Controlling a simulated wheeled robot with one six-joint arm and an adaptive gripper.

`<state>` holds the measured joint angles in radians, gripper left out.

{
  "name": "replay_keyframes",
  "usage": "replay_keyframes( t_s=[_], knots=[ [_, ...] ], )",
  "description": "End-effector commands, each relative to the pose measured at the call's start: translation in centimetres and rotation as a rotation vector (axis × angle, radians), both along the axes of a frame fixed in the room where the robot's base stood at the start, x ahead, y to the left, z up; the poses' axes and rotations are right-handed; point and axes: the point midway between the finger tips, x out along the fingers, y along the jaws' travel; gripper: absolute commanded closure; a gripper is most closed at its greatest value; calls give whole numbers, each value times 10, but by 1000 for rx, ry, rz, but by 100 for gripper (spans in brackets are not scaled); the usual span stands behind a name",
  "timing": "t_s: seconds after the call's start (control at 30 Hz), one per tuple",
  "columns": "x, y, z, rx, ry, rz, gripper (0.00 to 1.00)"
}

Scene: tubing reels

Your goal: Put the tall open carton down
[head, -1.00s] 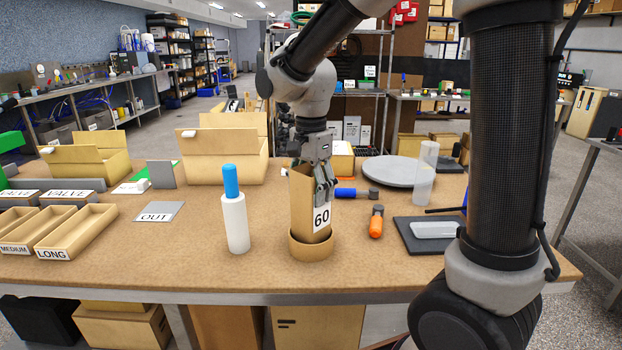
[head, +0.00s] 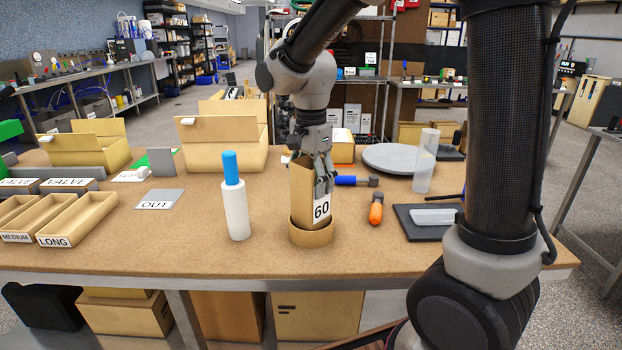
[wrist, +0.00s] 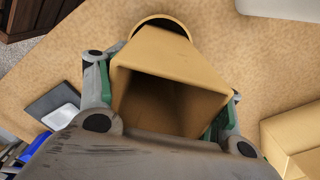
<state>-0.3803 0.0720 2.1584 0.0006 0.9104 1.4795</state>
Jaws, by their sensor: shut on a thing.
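The tall open carton (head: 302,193) is a tan box with an open top and a label reading 60. It stands slightly tilted with its lower end inside a round tan ring-like holder (head: 311,236) near the front of the table. Whether its bottom touches the table is hidden by the holder's wall. My gripper (head: 323,174) is shut on the carton's upper part from behind. In the wrist view the gripper's fingers (wrist: 162,101) lie along both sides of the carton's open mouth (wrist: 165,95), which looks empty.
A white bottle with a blue cap (head: 236,200) stands left of the holder. An orange-handled tool (head: 376,210) and a dark tray (head: 408,226) lie to the right. A large open box (head: 222,158) stands behind left. Bare table lies in front of the OUT plate (head: 160,199).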

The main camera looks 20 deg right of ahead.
Motion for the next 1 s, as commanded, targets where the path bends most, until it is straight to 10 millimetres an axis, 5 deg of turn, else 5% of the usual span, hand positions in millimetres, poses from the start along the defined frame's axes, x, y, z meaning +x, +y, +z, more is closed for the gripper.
replay_keyframes(
  t_s=[0.1, 0.13, 0.27, 0.67, 1.0],
  knots=[
    [0, 0, -2, 0, 0, 0, 77],
    [0, 0, -2, 0, 0, 0, 31],
    [0, 0, -2, 0, 0, 0, 8],
    [0, 0, 1, 0, -1, 0, 8],
    [1, 0, 65, 2, -4, 0, 8]
  ],
)
